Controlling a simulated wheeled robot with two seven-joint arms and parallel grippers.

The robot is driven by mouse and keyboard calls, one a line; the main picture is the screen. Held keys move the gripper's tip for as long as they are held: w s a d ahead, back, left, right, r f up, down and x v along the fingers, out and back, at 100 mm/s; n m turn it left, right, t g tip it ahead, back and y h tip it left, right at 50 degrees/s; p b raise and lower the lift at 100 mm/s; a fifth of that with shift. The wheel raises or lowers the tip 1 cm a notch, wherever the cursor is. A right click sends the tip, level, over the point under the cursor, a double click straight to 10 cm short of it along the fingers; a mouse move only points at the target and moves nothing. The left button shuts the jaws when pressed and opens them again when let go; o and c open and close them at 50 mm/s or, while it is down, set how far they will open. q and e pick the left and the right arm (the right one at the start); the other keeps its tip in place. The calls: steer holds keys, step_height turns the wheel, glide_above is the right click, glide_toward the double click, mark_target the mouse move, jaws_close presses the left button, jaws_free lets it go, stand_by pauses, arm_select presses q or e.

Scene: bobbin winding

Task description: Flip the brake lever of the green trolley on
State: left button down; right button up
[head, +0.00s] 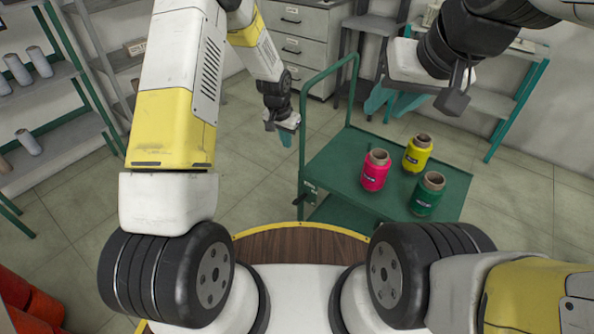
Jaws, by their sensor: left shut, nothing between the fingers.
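The green trolley (330,160) stands in the middle, with an upright push handle (355,80) at its left end. A small dark fitting with a light mark (310,187) sits at its near left corner; it may be the brake, but I cannot make out a lever or its position. My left gripper (287,139) has teal fingertips, is shut and empty, and hangs left of the handle, apart from the trolley. My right gripper (394,102) is raised over the trolley's far side, its two teal fingers apart, with nothing seen between them.
On the trolley top stand a pink bobbin (375,170), a yellow bobbin (417,153) and a green bobbin (428,194). Shelves with pale cones (40,60) are at the left. A drawer cabinet (300,45) stands behind. Floor left of the trolley is clear.

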arm_select(q)
steer(key=m, duration=0.1)
glide_above(297, 199)
steer(key=s, duration=0.1)
steer(key=s+a+x, duration=0.1)
steer(key=s+x, duration=0.1)
steer(key=x, duration=1.1)
steer(key=shift+s+a+f+g, duration=0.35)
steer(key=shift+s+f+g, duration=0.05)
steer(key=shift+s, duration=0.05)
steer(key=f, duration=1.3)
steer(key=shift+w+d, duration=0.2)
steer(key=shift+w, duration=0.15)
steer(key=shift+s+f, duration=0.1)
steer(key=shift+f, duration=0.25)
steer(key=shift+a, duration=0.1)
